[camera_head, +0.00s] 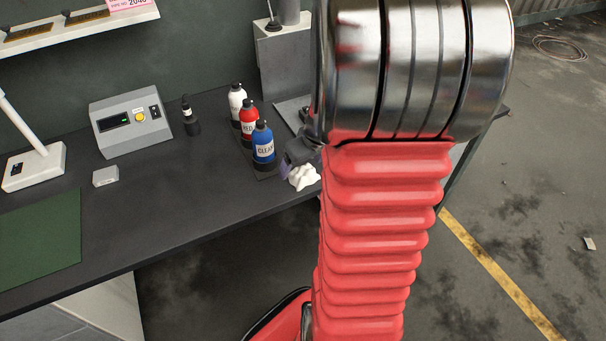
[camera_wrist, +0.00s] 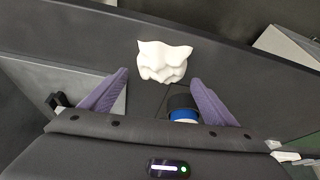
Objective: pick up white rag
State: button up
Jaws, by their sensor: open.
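The white rag (camera_head: 303,177) lies crumpled near the front edge of the dark workbench, just right of the blue bottle. In the wrist view the rag (camera_wrist: 164,61) is whole in sight, a little beyond the fingertips and between their lines. My gripper (camera_wrist: 160,77) is open, its two purple fingers apart and nothing between the tips. In the head view my gripper (camera_head: 286,170) shows only in part beside the rag; my red arm hides the rest. I cannot tell whether a finger touches the rag.
Blue (camera_head: 263,146), red (camera_head: 249,122) and white (camera_head: 237,103) bottles stand close by on the bench (camera_head: 200,190). The blue bottle (camera_wrist: 183,115) shows in the wrist view near the right finger. A grey control box (camera_head: 130,122) stands further left.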

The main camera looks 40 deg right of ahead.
jog(key=shift+x, duration=0.9)
jog(key=shift+c, duration=0.4)
jog(key=c, duration=1.1)
